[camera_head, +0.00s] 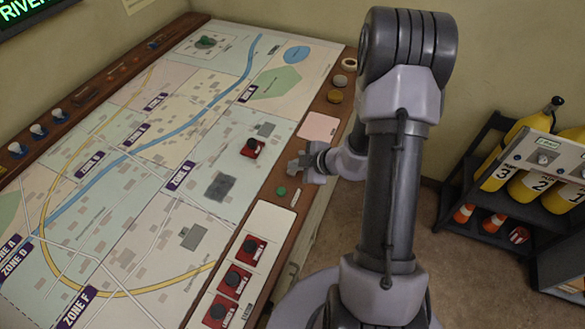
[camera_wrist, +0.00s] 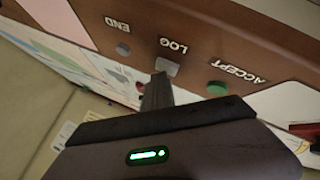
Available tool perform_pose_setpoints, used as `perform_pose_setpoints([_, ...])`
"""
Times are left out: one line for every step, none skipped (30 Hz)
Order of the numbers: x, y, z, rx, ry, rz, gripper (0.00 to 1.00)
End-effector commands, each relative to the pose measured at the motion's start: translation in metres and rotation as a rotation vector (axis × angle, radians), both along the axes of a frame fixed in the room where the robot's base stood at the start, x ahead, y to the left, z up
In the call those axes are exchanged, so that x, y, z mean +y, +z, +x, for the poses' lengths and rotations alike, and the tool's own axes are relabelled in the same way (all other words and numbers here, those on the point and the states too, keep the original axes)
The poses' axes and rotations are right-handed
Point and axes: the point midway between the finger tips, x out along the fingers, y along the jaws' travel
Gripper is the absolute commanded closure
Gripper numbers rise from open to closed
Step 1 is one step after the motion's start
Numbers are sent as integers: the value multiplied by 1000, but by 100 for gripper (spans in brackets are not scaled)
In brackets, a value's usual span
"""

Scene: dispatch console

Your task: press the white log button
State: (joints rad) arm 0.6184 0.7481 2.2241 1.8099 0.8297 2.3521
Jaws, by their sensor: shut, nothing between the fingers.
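The white log button (camera_wrist: 166,67) is on the wooden front rail of the console in the wrist view, beside its LOG label. My gripper (camera_wrist: 159,80) is shut and empty, with its fingertips right at the near side of the log button. I cannot tell whether they touch it. In the head view my gripper (camera_head: 297,168) is over the wooden rail, and the log button is not visible there, seemingly hidden by the gripper.
The green ACCEPT button (camera_wrist: 217,88) is to the right of the log button, and the grey END button (camera_wrist: 123,49) is to the left. The map board (camera_head: 215,115) carries a red block with a black knob (camera_head: 252,148). A rack with yellow cylinders (camera_head: 530,185) stands at the right.

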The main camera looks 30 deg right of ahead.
Motion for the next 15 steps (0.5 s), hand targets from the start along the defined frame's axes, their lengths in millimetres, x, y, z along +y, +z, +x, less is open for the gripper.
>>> perform_pose_setpoints([0,5,0,0,0,0,100])
perform_pose_setpoints([0,7,0,0,0,0,100])
perform_pose_setpoints([0,9,0,0,0,0,100])
perform_pose_setpoints([0,10,0,0,0,0,100])
perform_pose_setpoints([0,12,0,0,0,0,100])
perform_pose_setpoints([0,13,0,0,0,0,100])
perform_pose_setpoints([0,14,0,0,0,0,100])
perform_pose_setpoints([0,14,0,0,0,0,100])
perform_pose_setpoints([0,14,0,0,0,0,100])
perform_pose_setpoints([0,13,0,0,0,0,100])
perform_pose_setpoints([0,13,0,0,0,0,100])
perform_pose_setpoints([0,12,0,0,0,0,100])
perform_pose_setpoints([0,12,0,0,0,0,100])
perform_pose_setpoints([0,12,0,0,0,0,100])
perform_pose_setpoints([0,12,0,0,0,0,100])
